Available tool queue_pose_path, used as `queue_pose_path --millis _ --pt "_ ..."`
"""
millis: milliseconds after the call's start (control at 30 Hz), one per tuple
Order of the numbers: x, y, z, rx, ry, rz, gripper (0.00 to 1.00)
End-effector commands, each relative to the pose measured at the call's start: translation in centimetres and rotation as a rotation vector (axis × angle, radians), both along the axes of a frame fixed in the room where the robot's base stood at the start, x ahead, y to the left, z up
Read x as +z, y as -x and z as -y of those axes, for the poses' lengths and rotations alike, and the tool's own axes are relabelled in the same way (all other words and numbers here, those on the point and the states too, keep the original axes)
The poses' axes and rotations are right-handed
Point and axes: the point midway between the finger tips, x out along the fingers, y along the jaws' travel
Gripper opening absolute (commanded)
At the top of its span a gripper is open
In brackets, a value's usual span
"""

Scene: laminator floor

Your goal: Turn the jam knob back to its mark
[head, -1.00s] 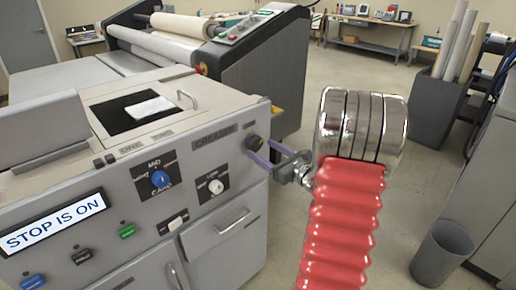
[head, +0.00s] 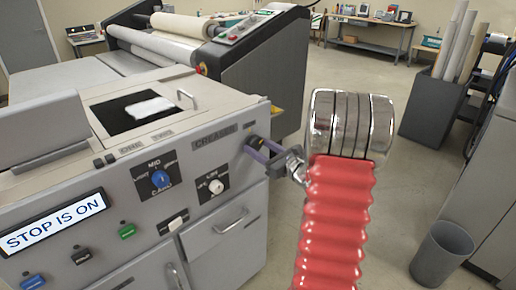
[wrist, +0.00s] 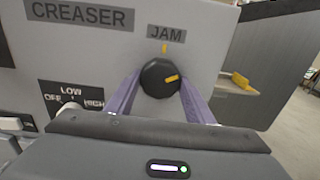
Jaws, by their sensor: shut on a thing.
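The jam knob (wrist: 154,88) is round and black, on the grey creaser's panel under the JAM label (wrist: 166,33). Its yellow pointer (wrist: 172,78) points right and slightly up in the wrist view. The yellow mark (wrist: 164,48) is on the panel straight above the knob, so pointer and mark are out of line. My gripper (wrist: 160,80) has one purple finger on each side of the knob and is shut on it. In the head view, my gripper (head: 258,147) reaches the panel's right end and mostly hides the knob.
On the panel to the left are the LOW/HIGH knob (head: 215,187), a blue MID knob (head: 160,179) and a screen (head: 54,225) reading STOP IS ON. A yellow piece (wrist: 240,80) sits right of the panel. A grey bin (head: 442,253) stands on open floor at right.

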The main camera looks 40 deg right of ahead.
Motion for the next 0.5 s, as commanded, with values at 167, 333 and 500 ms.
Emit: queue_pose_path --millis 167,333,500 --pt "0.00 0.02 0.04 -0.001 0.000 0.000 0.27" --pt "-0.02 0.01 -0.11 0.000 0.003 0.000 0.26" --pt "-0.01 0.00 -0.03 0.001 0.027 0.001 0.26"
